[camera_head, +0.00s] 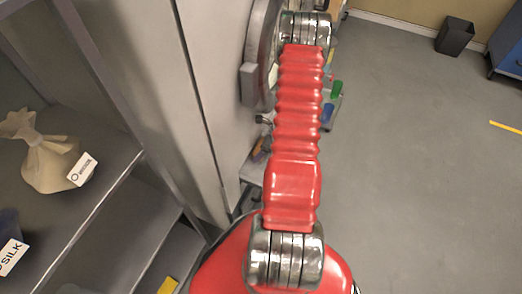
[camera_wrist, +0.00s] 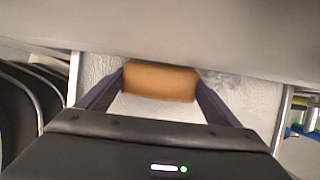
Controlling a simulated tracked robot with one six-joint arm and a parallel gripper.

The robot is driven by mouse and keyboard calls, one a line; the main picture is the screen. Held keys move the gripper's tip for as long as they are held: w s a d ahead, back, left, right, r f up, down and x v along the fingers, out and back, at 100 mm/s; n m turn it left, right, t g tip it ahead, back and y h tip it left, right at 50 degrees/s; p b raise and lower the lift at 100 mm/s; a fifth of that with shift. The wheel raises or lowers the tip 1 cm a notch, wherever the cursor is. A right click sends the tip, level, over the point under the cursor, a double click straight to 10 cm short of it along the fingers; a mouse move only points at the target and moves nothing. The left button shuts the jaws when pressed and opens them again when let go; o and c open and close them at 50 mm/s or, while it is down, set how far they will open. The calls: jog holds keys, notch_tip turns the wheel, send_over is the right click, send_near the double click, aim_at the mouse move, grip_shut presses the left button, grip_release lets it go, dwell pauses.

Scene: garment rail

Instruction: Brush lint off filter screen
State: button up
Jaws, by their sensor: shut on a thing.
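In the wrist view my gripper (camera_wrist: 160,88) is shut on an orange-brown block (camera_wrist: 160,82), which looks like the brush's wooden back. Its two dark fingers grip the block's left and right ends. Behind and around the block is a pale grey, textured panel with a light frame edge, which looks like the filter screen (camera_wrist: 97,68). A greyer, fuzzy patch that looks like lint (camera_wrist: 228,84) shows on it, right of the block. The bristles are hidden, and I cannot tell whether they touch the screen. In the head view my red arm hides the gripper, brush and screen.
A large grey machine (camera_head: 205,100) with a round door stands beside my arm. A shelf (camera_head: 105,185) with a tied beige sack (camera_head: 50,160) is at left. Open floor (camera_head: 420,170) lies right, with a dark bin (camera_head: 455,36) at the back. A grey surface (camera_wrist: 200,25) overhangs the wrist view.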

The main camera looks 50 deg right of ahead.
jog(key=shift+d, duration=0.3)
jog(key=shift+d, duration=0.1)
